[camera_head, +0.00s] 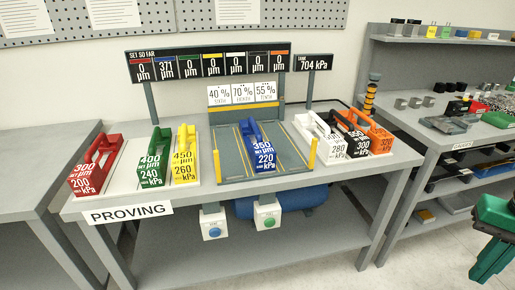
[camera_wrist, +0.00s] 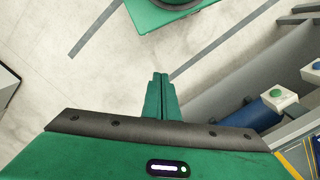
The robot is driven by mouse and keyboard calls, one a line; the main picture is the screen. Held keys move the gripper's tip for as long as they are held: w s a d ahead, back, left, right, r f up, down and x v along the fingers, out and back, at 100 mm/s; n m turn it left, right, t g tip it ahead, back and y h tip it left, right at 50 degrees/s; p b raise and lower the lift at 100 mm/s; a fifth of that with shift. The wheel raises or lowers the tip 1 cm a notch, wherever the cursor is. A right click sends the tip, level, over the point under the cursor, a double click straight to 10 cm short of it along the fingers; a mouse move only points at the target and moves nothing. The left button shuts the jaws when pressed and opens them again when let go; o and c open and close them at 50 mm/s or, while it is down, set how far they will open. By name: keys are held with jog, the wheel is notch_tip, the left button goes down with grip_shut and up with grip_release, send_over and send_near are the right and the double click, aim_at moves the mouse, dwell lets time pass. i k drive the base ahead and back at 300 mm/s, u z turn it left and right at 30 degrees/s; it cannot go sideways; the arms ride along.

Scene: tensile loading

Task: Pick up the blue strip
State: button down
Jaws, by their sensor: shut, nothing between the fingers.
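The blue strip (camera_head: 258,148), marked 350 µm and 220 kPa, lies in the middle of the grey test bed (camera_head: 225,170) on the proving bench. My gripper (camera_head: 483,276) is at the far right edge of the head view, low and well away from the strip, beside the bench. In the wrist view my gripper (camera_wrist: 161,76) shows its two green fingers together with nothing between them, above the floor. The strip is not clearly visible in the wrist view.
Red (camera_head: 92,166), green (camera_head: 153,163) and yellow (camera_head: 185,157) strips stand left of the bed; white (camera_head: 322,137), black (camera_head: 350,135) and orange (camera_head: 371,131) ones stand right. Yellow posts (camera_head: 311,154) flank the bed. A cluttered shelf bench (camera_head: 440,135) stands at right.

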aim_at(262, 154)
jog(key=u, duration=2.35)
jog(key=k, duration=0.95)
jog(key=z, duration=0.8)
jog(key=i, duration=1.2)
jog(key=u, duration=0.05)
